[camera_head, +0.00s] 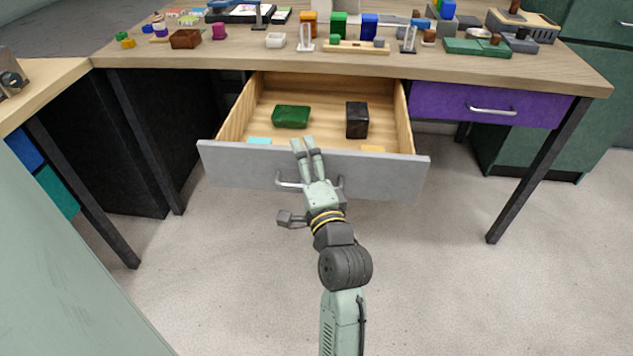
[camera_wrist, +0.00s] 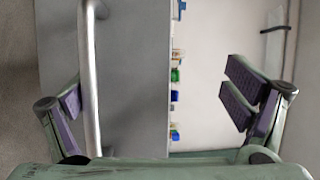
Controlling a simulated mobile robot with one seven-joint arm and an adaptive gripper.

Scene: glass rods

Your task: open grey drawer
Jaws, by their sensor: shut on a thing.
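The grey drawer (camera_head: 225,168) is pulled out from under the desk, and its wooden inside shows. Its bar handle (camera_head: 288,184) is partly hidden by my gripper. Two fingers reach up over the front's top edge and the third is low, left of the handle's middle. In the wrist view the handle (camera_wrist: 90,80) runs along the grey front, between the finger pads, close to the left one.
A green block (camera_head: 291,117) and a black block (camera_head: 357,120) lie in the drawer, with a light-blue and a yellow piece by its front. A purple drawer (camera_head: 480,105) at right is shut. The wooden desk (camera_head: 350,62) holds many small objects. The floor (camera_head: 430,270) in front is clear.

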